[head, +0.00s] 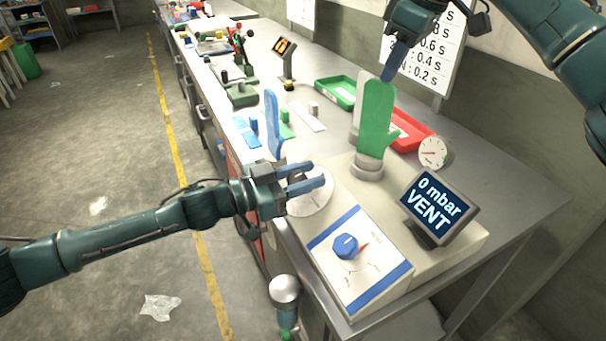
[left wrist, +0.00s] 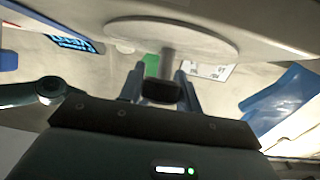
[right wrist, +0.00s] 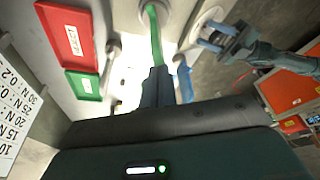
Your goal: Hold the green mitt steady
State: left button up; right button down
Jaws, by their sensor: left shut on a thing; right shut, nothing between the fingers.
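The green mitt (head: 377,120) stands upright, fingers up, on a pale round base on the bench-top device. In the right wrist view the mitt (right wrist: 154,30) shows edge-on as a narrow green strip. My right gripper (head: 388,78) is shut and empty, pointing down at the top of the mitt; I cannot tell whether it touches. My left gripper (head: 322,182) is at the front of the device, apart from the mitt. It is shut on the dark handle (left wrist: 162,90) on the stem of a pale round disc (left wrist: 172,36), also in the head view (head: 310,204).
A screen (head: 438,207) reads "0 mbar VENT", beside a panel with a blue knob (head: 345,246). A dial gauge (head: 433,152), red tray (head: 412,128) and green tray (head: 336,92) surround the mitt. A blue mitt (head: 272,125) stands at left.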

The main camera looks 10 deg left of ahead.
pick_arm(q)
jog(key=m+g, duration=0.2)
jog(key=m+g+h, duration=0.1)
jog(key=m+g, duration=0.3)
jog(key=shift+s+d+h, duration=0.25)
jog(key=shift+s+h, duration=0.05)
jog(key=shift+h, duration=0.1)
pick_arm(e)
jog(key=shift+f, duration=0.4)
pick_arm(q)
jog(key=m+g, duration=0.4)
jog(key=m, duration=0.1)
jog(key=shift+s+f+g, duration=0.15)
jog(key=shift+s+g, duration=0.1)
jog(key=shift+g, duration=0.15)
jog(key=m+g+y, duration=0.2)
jog(key=m, duration=0.1)
jog(key=m+g+y, duration=0.1)
jog(key=m+g, duration=0.1)
jog(key=shift+s+f, duration=0.15)
jog(key=shift+s, duration=0.1)
jog(key=shift+s+a+f+m+g+y, duration=0.1)
jog(key=shift+m+g+y, duration=0.45)
jog(key=shift+m, duration=0.1)
jog(key=shift+s+a+m+g+y, duration=0.1)
jog(key=shift+m+g+y, duration=0.35)
jog(key=shift+m+g, duration=0.15)
jog(key=shift+s+d, duration=0.1)
jog(key=o, duration=1)
jog(key=shift+c, duration=0.2)
